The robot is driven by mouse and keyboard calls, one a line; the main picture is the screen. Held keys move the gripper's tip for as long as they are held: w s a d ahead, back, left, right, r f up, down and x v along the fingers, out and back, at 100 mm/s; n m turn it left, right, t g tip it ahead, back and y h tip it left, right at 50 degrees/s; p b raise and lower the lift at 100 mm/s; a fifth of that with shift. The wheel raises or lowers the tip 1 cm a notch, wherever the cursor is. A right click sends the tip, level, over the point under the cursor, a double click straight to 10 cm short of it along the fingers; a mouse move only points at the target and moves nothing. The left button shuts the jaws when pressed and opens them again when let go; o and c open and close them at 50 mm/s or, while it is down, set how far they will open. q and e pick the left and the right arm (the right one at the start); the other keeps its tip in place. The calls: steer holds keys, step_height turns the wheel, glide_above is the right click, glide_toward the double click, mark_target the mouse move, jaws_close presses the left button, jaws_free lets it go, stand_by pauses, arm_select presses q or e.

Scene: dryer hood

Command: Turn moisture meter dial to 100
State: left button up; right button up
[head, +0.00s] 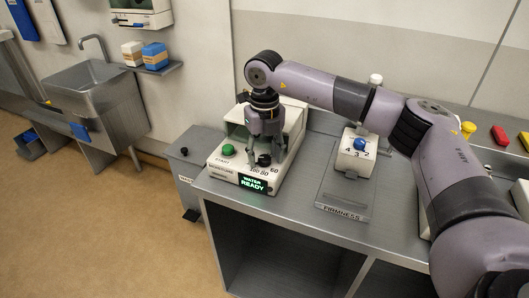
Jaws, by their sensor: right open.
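The moisture meter (218,162) is a cream box on the grey bench, with a green button (228,150) on its left. Its lit display (253,184) reads "WATER READY". A dark dial (264,160) shows on its top, with printed numbers beside it, 60 and 80 among them. Where the dial points is too small to tell. My right gripper (266,156) points down over the meter, open, with its fingers around or just above the dial. I cannot tell whether they touch it. My left gripper is out of view.
A firmness tester (355,152) with a blue knob stands to the right on the bench (300,205). Red (500,136) and yellow (467,129) items lie at the far right. A grey bin (196,150) stands left of the bench. A sink (95,88) is at the far left.

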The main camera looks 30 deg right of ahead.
jaws_close()
stand_by(0.7)
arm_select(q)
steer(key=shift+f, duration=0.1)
arm_select(e)
steer(key=shift+n, duration=0.3)
steer(key=n+b, duration=0.1)
steer(key=n, duration=0.2)
steer(key=shift+n, duration=0.3)
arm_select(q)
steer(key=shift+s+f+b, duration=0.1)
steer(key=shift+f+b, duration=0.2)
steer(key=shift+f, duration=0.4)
arm_select(e)
steer(key=shift+n, duration=2.2)
jaws_free()
